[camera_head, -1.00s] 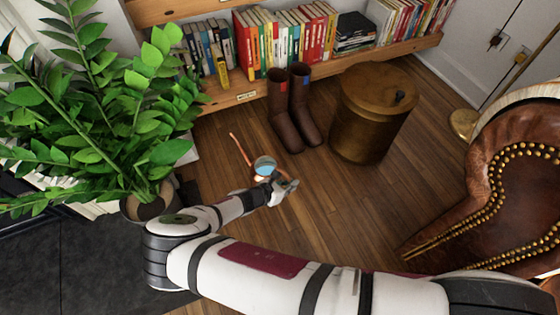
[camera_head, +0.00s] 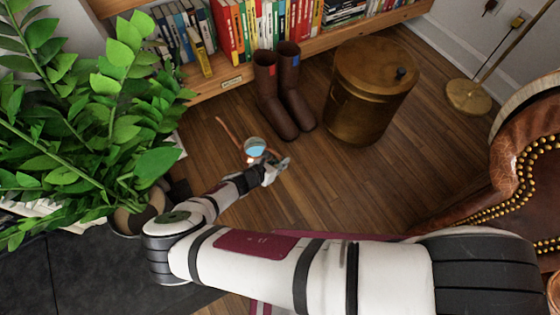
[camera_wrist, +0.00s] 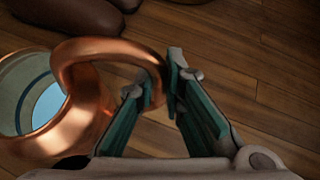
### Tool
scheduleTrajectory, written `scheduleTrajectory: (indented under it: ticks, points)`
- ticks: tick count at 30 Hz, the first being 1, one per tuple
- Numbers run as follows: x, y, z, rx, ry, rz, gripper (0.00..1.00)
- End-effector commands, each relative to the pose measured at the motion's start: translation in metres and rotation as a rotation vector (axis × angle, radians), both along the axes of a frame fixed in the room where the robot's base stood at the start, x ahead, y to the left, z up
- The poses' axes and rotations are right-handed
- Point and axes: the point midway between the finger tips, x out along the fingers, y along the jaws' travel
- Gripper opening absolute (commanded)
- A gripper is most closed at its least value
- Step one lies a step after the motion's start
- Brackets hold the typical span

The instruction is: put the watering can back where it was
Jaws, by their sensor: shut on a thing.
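The copper watering can shows in the head view (camera_head: 254,148) with its long thin spout pointing up and left. In the wrist view the copper watering can (camera_wrist: 92,120) fills the left side, with its open top showing a pale blue inside. My gripper (camera_head: 275,170) is shut on the can's curved handle; in the wrist view the fingers of my gripper (camera_wrist: 165,95) close around the handle's right side. The can is over the wooden floor; whether its base touches the floor is hidden.
Brown boots (camera_head: 283,95) and a brass bin (camera_head: 370,90) stand beyond the can, before a low bookshelf (camera_head: 250,75). A large potted plant (camera_head: 80,130) is at left. A leather chair (camera_head: 505,190) is at right. Wooden floor (camera_head: 400,170) between bin and chair is clear.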

Motion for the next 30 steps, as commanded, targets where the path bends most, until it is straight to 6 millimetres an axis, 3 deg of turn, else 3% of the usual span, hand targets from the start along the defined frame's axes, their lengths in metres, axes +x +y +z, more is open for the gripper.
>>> scheduleTrajectory:
  ticks: [10, 12, 14, 23, 30]
  points:
    - [0.002, 0.0, -0.001, 0.001, -0.005, -0.003, 0.0]
    - [0.001, 0.0, -0.002, 0.0, -0.002, -0.002, 0.21]
    - [0.001, 0.0, -0.002, 0.001, -0.002, -0.001, 0.3]
    - [0.001, 0.0, -0.001, 0.001, -0.002, -0.001, 0.3]
    - [0.002, 0.005, 0.017, 0.003, -0.002, -0.01, 0.3]
